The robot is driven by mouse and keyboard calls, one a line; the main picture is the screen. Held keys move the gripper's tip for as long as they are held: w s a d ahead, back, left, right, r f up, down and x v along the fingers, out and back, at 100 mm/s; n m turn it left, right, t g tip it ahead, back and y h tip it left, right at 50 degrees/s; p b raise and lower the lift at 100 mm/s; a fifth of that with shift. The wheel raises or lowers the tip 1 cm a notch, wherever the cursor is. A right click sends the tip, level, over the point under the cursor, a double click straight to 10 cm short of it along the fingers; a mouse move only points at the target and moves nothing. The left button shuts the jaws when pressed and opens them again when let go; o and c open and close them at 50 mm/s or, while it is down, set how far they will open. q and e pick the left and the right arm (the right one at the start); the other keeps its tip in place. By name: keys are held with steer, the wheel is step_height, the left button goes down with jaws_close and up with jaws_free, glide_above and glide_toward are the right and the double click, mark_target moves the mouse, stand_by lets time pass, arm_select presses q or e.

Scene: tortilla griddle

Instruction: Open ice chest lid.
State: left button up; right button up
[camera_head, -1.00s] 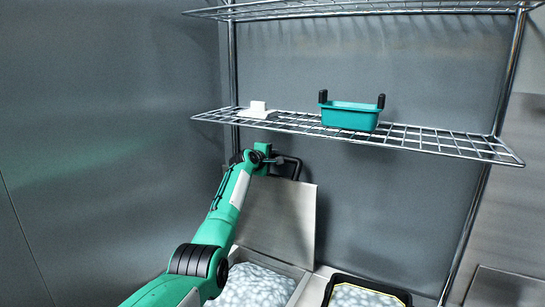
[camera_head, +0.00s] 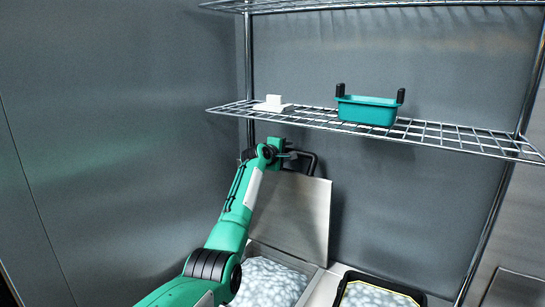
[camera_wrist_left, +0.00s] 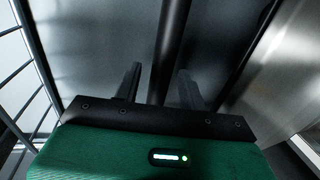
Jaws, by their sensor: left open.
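The ice chest lid (camera_head: 305,215) is a grey metal panel standing raised, tilted back near upright behind the chest. Its dark handle (camera_head: 313,160) shows at the top edge. The open ice chest (camera_head: 316,281) below holds white ice (camera_head: 270,284). My left gripper (camera_head: 290,153) is at the lid's top, close beside the handle; its fingers are small in the head view. In the left wrist view the two fingers (camera_wrist_left: 160,85) are apart, with a dark bar (camera_wrist_left: 170,50) showing between or beyond them. I cannot tell whether they touch it. My right gripper is not in view.
A wire shelf (camera_head: 450,137) hangs just above my left gripper, bearing a teal bin (camera_head: 367,111) and a white block (camera_head: 272,103). A black-rimmed tray of ice (camera_head: 375,295) stands right of the chest. The wall is close on the left.

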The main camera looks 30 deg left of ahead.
arm_select(q)
steer(key=d+b+v, duration=0.1)
steer(key=b+v, duration=0.3)
steer(key=v, duration=0.7)
steer(key=shift+s+a, duration=0.3)
steer(key=shift+a, duration=0.1)
steer(key=shift+r, duration=0.1)
